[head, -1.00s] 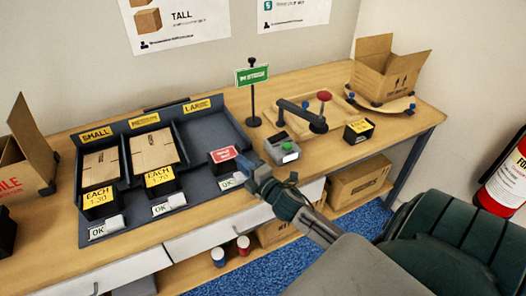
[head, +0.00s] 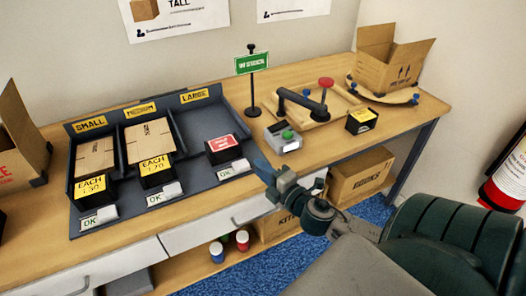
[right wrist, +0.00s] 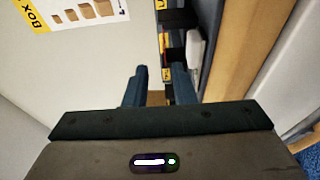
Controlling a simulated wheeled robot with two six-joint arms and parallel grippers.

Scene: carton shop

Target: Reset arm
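My right gripper (head: 266,168) is in the head view, in front of the bench near its front edge, right of the red-labelled black box (head: 222,147). Its blue fingers stand apart in the right wrist view (right wrist: 160,85), with nothing seen held between them. My right arm comes in from the lower right. My left gripper is in neither view.
The bench (head: 330,150) carries a dark sorter (head: 205,125) with cartons in its small and medium bays; the large bay is empty. A grey device with a green button (head: 284,138) is close behind the gripper. An open carton (head: 390,62) stands back right.

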